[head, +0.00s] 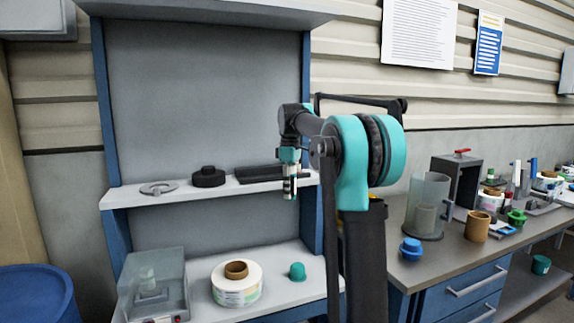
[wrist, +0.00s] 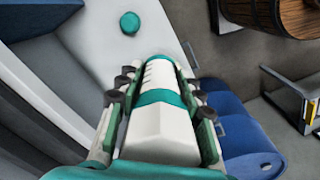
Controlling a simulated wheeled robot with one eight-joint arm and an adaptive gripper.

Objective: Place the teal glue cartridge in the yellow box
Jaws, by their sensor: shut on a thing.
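The glue cartridge (wrist: 162,125), white with a teal band, lies lengthwise between the fingers of my gripper (wrist: 160,92) in the wrist view. My gripper is shut on it. In the head view my gripper (head: 289,178) hangs in front of the right end of the shelf, above the lower bench, and the cartridge (head: 290,190) points down in it. The yellow box is not clearly seen; only a small sliver of yellow shows beside my arm in the head view, mostly hidden by it.
The shelf (head: 135,196) holds a grey ring, a black knob-like part and a dark bar. Below, the bench bears a clear-covered machine (head: 152,285), a label reel (head: 237,285) and a teal cap (head: 297,271). A cluttered workbench (head: 440,250) with a clear jug stands right.

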